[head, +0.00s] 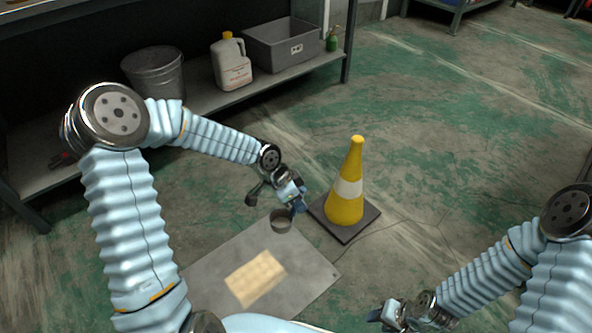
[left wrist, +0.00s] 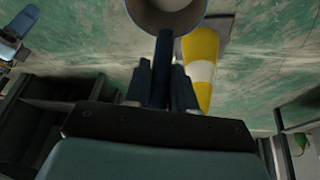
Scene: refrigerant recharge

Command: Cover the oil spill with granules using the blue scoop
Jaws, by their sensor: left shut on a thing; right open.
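My left gripper (head: 297,200) is shut on the blue handle of the scoop (left wrist: 162,75). The scoop's round grey cup (head: 281,220) hangs just beyond the fingers, above the far edge of a flat grey sheet (head: 210,268) on the floor. It also shows at the top of the left wrist view, its contents not clear. A tan, grainy-looking rectangular patch (head: 256,278) lies on the sheet. I cannot make out a dark oil spill. My right gripper (head: 381,314) is open and empty, low at the right of the sheet.
A yellow cone (head: 346,195) with a white band stands on a dark square base close right of the scoop. A shelf at the back left holds a metal bucket (head: 154,73), a white jug (head: 231,64) and a grey bin (head: 283,46). The floor at right is clear.

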